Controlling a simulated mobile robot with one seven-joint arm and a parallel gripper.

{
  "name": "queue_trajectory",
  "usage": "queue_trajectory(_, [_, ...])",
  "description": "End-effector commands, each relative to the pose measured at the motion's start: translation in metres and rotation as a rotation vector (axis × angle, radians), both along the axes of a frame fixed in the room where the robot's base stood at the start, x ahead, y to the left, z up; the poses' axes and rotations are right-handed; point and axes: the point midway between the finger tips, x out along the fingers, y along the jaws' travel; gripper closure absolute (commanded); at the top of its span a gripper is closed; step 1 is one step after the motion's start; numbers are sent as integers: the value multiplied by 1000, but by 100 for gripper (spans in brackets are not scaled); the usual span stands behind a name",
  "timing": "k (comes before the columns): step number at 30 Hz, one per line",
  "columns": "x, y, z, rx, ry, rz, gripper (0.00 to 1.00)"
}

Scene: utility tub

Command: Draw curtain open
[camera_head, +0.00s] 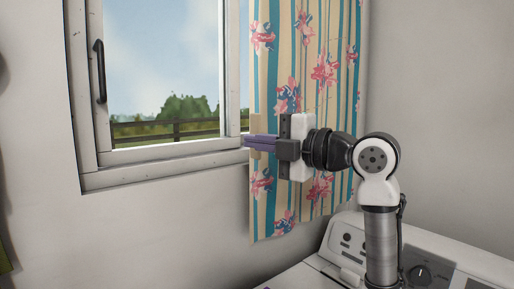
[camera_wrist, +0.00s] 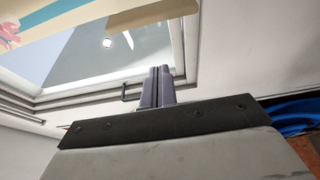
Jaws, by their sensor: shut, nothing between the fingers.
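The curtain (camera_head: 325,60), cream with teal stripes and pink flowers, hangs at the right side of the window. It covers the window's right part and leaves the left panes bare. My gripper (camera_head: 246,142) is in front of the curtain, with its purple fingers pointing left across the curtain's left edge. The fingers are together with nothing between them. In the wrist view the closed fingers (camera_wrist: 157,70) point toward the window frame, and part of the curtain (camera_wrist: 60,15) shows at the upper left. Whether the fingers touch the cloth cannot be told.
The white window frame (camera_head: 160,172) has a dark handle (camera_head: 99,70) on its left side. A white appliance with a control panel (camera_head: 425,272) stands at the lower right, below my arm. The wall below the window is clear.

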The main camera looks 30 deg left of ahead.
Motion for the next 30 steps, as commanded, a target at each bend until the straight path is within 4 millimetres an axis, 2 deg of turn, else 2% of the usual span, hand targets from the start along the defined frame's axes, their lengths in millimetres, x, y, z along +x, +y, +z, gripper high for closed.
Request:
queue_trajectory(1, [0,-12,-5,-2,-1,-2,100])
queue_trajectory(6, [-3,-46,-4,-3,0,1,100])
queue_trajectory(12, [-4,-67,-3,-4,1,2,100])
queue_trajectory(30, [-5,-71,-2,-5,1,5,100])
